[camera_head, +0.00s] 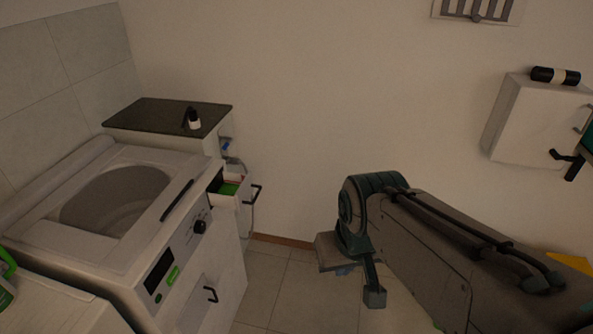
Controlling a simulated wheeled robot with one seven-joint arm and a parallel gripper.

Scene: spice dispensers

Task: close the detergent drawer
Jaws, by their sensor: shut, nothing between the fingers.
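A counter with a dark top (150,115) stands behind the machine, with a small bottle (194,120) on it. A white wall cabinet (535,120) hangs at right, with a dark bottle (555,75) on top. Tiled floor (290,285) is clear between machine and arm.

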